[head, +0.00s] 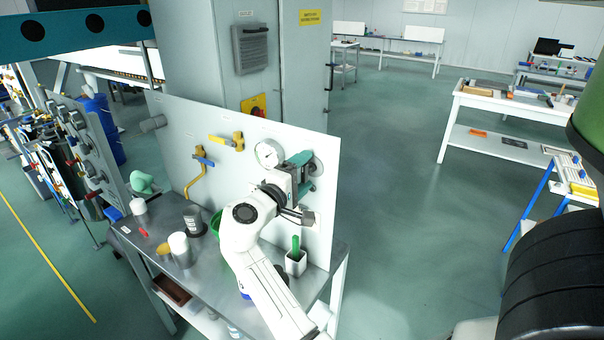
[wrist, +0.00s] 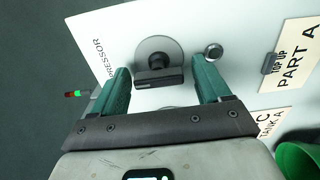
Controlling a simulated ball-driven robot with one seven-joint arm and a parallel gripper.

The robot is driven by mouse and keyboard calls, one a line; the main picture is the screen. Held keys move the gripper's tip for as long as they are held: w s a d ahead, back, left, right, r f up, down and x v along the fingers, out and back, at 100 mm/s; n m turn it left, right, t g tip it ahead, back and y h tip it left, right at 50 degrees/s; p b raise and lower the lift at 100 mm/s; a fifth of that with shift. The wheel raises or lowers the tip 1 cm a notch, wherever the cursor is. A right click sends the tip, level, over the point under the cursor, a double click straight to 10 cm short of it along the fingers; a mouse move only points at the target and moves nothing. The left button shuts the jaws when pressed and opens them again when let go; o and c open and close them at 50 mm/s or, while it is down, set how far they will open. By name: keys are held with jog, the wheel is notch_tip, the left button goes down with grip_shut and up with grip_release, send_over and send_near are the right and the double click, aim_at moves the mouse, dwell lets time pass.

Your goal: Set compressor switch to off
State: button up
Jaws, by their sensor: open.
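The compressor switch is a dark rotary knob (wrist: 157,72) on a round grey plate on the white panel, beside lettering ending in "PRESSOR" in the wrist view. Its bar lies roughly crosswise in that picture. My gripper (wrist: 161,66) is open, with one green finger on each side of the knob in the picture. I cannot tell whether either finger touches it. In the head view my gripper (head: 301,171) is at the right part of the panel, and the round plate (head: 318,163) shows partly behind it; the knob is hidden there.
A gauge (head: 267,153) and yellow valves (head: 238,141) are on the panel left of my gripper. A metal button (wrist: 213,52) is close to the right finger. A small red-green light (wrist: 76,93) sits at the panel edge. A white cup (head: 296,263) stands on the bench below.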

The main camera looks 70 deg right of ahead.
jog(key=b+v, duration=0.3)
jog(key=v, duration=0.7)
jog(key=shift+a, duration=0.4)
jog(key=shift+f, duration=0.1)
